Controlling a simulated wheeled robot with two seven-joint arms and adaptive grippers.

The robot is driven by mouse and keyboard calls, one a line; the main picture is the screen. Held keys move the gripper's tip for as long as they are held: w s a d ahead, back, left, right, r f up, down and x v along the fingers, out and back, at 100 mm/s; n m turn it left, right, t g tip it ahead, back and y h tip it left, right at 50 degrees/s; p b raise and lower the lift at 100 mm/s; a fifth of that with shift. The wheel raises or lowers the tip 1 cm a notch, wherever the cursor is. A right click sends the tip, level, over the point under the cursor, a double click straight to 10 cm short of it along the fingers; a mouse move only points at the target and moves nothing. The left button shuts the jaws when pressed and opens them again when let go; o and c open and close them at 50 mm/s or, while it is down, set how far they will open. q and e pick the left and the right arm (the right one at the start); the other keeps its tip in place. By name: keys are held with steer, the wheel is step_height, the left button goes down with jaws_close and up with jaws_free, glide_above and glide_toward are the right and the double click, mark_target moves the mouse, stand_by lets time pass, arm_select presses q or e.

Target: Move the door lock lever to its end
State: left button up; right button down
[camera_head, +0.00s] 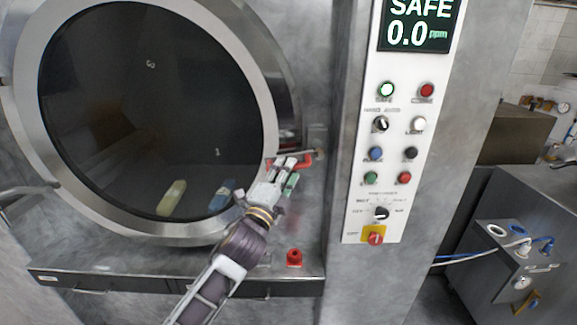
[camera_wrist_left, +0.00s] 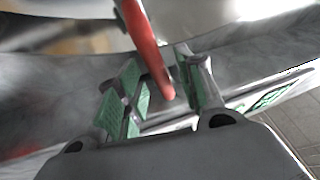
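The door lock lever (camera_head: 305,161) is a red handle at the lower right of the round washer door (camera_head: 150,110). My left gripper (camera_head: 287,175) is at the lever, reaching up from below in the head view. In the left wrist view the red lever (camera_wrist_left: 147,48) comes down from the top, and its end lies between the green-padded fingers of the gripper (camera_wrist_left: 160,93). The fingers are apart. The lever is nearer the right finger, with a gap to the left one. I cannot tell whether it touches the right pads. My right gripper is in neither view.
A control panel (camera_head: 392,185) with several buttons and a SAFE display (camera_head: 415,28) stands right of the lever. A red knob (camera_head: 294,258) sits on the ledge (camera_head: 130,268) below. A metal box with hoses (camera_head: 510,250) is at the far right.

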arm_select(q)
steer(key=shift+x, duration=1.05)
jaws_close()
